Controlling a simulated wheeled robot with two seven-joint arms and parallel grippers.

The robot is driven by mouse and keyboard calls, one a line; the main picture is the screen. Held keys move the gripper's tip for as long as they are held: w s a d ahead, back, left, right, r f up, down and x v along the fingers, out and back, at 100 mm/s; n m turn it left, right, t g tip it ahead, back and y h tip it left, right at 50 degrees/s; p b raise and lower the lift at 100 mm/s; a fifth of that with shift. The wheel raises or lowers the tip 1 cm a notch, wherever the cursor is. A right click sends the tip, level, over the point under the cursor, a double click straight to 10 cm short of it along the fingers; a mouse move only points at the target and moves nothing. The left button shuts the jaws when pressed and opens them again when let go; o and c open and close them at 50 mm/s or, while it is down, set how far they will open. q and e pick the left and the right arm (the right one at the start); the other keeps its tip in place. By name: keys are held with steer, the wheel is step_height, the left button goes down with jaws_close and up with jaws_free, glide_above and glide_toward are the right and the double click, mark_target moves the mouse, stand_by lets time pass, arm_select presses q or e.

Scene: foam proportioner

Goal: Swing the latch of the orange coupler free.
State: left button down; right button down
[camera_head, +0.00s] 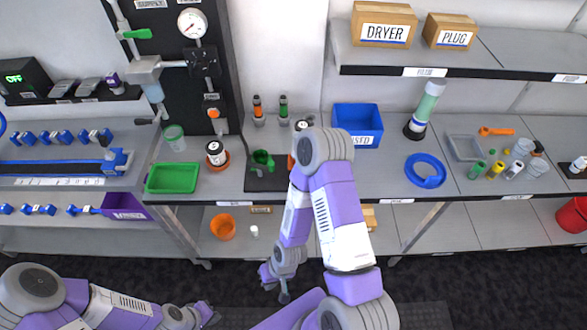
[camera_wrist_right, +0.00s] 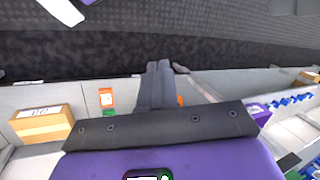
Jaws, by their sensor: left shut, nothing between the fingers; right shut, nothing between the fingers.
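A small orange part (camera_head: 214,114), which may be the orange coupler, sits low on the black panel (camera_head: 228,75) below the gauge; its latch is too small to make out. My right gripper (camera_head: 284,297) hangs low in front of the bench, far from the panel, pointing down at the floor. Its fingers (camera_wrist_right: 160,85) are shut and empty in the right wrist view. My left gripper (camera_head: 209,316) is low at the bottom left of the head view, shut and empty, away from the bench.
My right arm covers part of the middle bench. A lower shelf holds an orange bowl (camera_head: 223,227).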

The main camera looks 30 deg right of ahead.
steer(key=w+d+r+m+g+h, duration=0.1)
steer(key=w+d+r+g+h, duration=0.1)
steer(key=w+r, duration=0.35)
steer(key=w+d+r+m+g+h, duration=0.1)
steer(key=w+r+h, duration=0.15)
steer(key=w, duration=0.65)
steer(key=w+d+r+m+h, duration=0.3)
steer(key=w+d+r, duration=0.1)
steer(key=r, duration=0.6)
steer(key=w+d+r+m+h+p, duration=0.1)
steer(key=w+d+r+m+h, duration=0.3)
steer(key=d+r, duration=0.3)
step_height(320, 180, up, 3)
steer(key=shift+w+r+m, duration=0.1)
steer(key=shift+w+m, duration=0.2)
steer(key=shift+w, duration=0.15)
steer(key=shift+d, duration=0.1)
steer(key=x, duration=1)
steer(key=shift+w, duration=0.15)
